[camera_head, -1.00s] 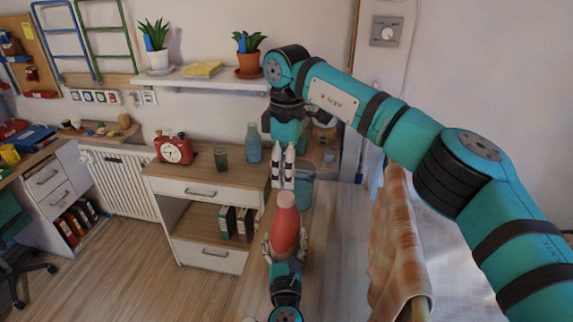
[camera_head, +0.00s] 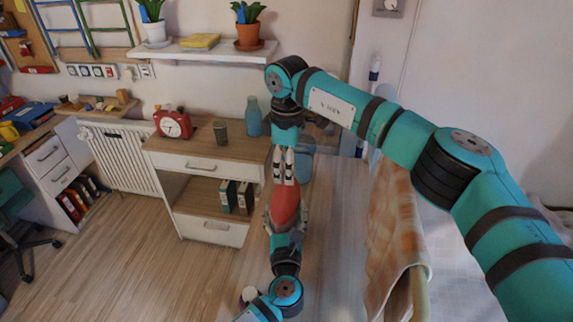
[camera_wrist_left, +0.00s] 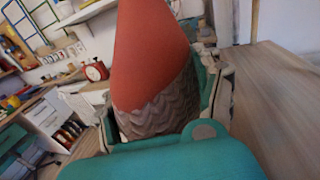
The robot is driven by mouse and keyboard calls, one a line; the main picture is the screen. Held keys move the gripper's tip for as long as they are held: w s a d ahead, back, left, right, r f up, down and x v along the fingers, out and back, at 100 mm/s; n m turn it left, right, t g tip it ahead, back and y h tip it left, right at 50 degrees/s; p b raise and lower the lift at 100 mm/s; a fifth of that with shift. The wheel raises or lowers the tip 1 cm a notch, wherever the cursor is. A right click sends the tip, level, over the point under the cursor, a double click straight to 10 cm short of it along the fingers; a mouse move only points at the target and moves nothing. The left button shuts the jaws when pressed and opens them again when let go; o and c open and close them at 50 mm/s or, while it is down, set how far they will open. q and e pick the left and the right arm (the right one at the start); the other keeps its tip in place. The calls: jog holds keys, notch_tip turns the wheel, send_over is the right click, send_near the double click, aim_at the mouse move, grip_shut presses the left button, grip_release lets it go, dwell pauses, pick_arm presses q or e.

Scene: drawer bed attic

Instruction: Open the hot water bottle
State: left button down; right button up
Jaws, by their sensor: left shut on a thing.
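The hot water bottle (camera_head: 287,203) is red-orange and stands roughly upright in my left gripper (camera_head: 284,222). In the left wrist view the bottle (camera_wrist_left: 152,55) fills the middle, with a grey zigzag-patterned lower part between the fingers. My left gripper is shut on it. My right gripper (camera_head: 284,167) points down from above, its two pale fingers at the bottle's top end. The cap is hidden by these fingers; I cannot tell whether they grip it or only stand around it.
A drawer cabinet (camera_head: 205,166) stands behind to the left, with a red clock (camera_head: 173,123), a cup (camera_head: 221,132) and a blue bottle (camera_head: 253,117) on top. A wall shelf (camera_head: 205,52) holds plants. An orange checked cloth (camera_head: 395,225) hangs at right.

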grip_shut()
jog(key=n, duration=0.2)
jog(key=shift+n, duration=0.4)
jog(key=n, duration=0.4)
jog(key=shift+n, duration=0.3)
jog(key=n, duration=1.4)
jog(key=shift+a, duration=0.1)
jog(key=n, duration=0.7)
jog(key=shift+r, duration=0.1)
jog(key=n, duration=2.5)
jog(key=shift+n, duration=0.3)
jog(key=shift+r, duration=0.2)
